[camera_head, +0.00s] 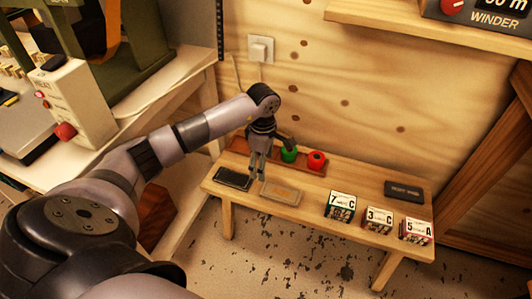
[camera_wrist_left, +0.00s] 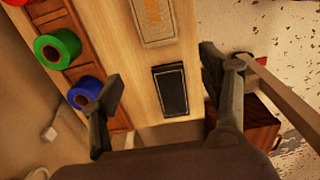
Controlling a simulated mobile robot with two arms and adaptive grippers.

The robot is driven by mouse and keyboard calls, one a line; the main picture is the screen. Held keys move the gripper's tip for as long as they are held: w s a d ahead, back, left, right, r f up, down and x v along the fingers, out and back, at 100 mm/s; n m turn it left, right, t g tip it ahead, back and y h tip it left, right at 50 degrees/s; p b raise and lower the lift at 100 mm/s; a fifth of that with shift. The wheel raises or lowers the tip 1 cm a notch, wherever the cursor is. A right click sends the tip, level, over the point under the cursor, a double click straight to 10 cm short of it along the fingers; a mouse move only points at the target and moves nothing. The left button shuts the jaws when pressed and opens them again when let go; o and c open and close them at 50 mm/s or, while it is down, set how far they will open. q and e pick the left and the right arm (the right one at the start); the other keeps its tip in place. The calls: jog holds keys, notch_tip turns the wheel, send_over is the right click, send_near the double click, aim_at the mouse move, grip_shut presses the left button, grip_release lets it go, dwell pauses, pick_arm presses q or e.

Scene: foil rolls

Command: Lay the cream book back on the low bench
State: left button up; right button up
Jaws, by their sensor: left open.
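The cream book (camera_head: 281,193) lies flat on the low bench (camera_head: 305,208), near its front edge and left of its middle. In the left wrist view the cream book (camera_wrist_left: 157,20), with orange marks, shows at the top, partly cut off. My left gripper (camera_head: 257,168) points down over the left end of the bench, open and empty, apart from the cream book. In the left wrist view its fingers (camera_wrist_left: 162,80) stand either side of a dark flat book-like piece (camera_wrist_left: 171,92) on the bench; I cannot tell the height. My right gripper is not in view.
A brown rack (camera_head: 236,149) along the bench's back holds green (camera_head: 289,154), red (camera_head: 317,160) and blue (camera_wrist_left: 86,92) rolls. Labelled boxes (camera_head: 341,205) and a dark block (camera_head: 404,191) occupy the right end. A reddish box (camera_wrist_left: 262,128) stands below the bench.

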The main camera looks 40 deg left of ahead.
pick_arm(q)
jog(key=d+r+n+t+h, duration=0.25)
jog(key=d+h, duration=0.65)
jog(key=d, duration=1.3)
jog(key=w+d+r+n+t+h, duration=0.2)
jog(key=d+r+n+t+h, duration=0.35)
jog(key=r+n+t, duration=0.7)
jog(key=a+f+n+t+y, duration=0.1)
jog(key=a+n+t+y, duration=0.1)
jog(key=a+n+y, duration=0.5)
jog(key=a+n+t+y, duration=0.2)
jog(key=n+y, duration=0.2)
jog(key=n, duration=0.7)
jog(key=s+a+f+n+g+y, duration=0.4)
jog(key=a+f+n+y, duration=0.1)
jog(key=f+n, duration=0.3)
jog(key=s+f+n+g+h, duration=0.1)
jog(key=s+f+n+g, duration=0.3)
jog(key=s+f, duration=0.3)
jog(key=s+d+f+n+g, duration=0.1)
jog(key=s+f+n+g, duration=0.3)
jog(key=s, duration=1.1)
notch_tip(320, 180, down, 3)
jog(key=g, duration=0.3)
jog(key=shift+s+d+g+h+p, duration=0.15)
jog(key=shift+g+h+p, duration=0.15)
jog(key=shift+h+p, duration=0.1)
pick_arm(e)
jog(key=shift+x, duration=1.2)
